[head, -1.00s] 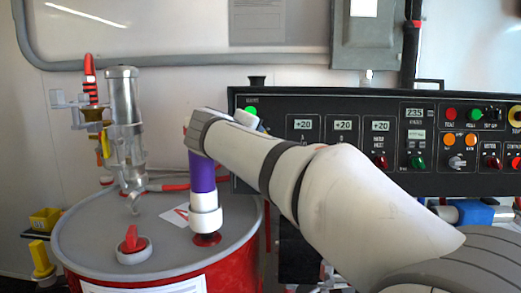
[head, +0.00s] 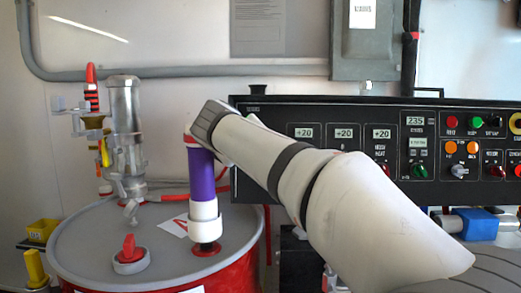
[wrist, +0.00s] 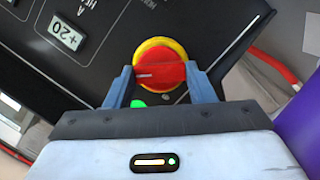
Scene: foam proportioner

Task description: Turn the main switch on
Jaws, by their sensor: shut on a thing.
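In the wrist view, the main switch is a red rotary knob (wrist: 160,76) on a yellow ring, on the black control panel (wrist: 103,62). My gripper (wrist: 160,70) has one finger on each side of the red knob and is shut on it. A pale mark on the knob runs roughly across that picture. A green light (wrist: 137,103) partly shows just below the knob, by the left finger. In the head view, my arm hides the switch and the gripper at the left end of the panel.
A grey-lidded red drum (head: 90,250) stands at left, with a metal pump (head: 127,135) and a red-handled cap (head: 130,255). The panel's right part carries several buttons and knobs. A grey electrical box (head: 368,45) hangs on the wall above.

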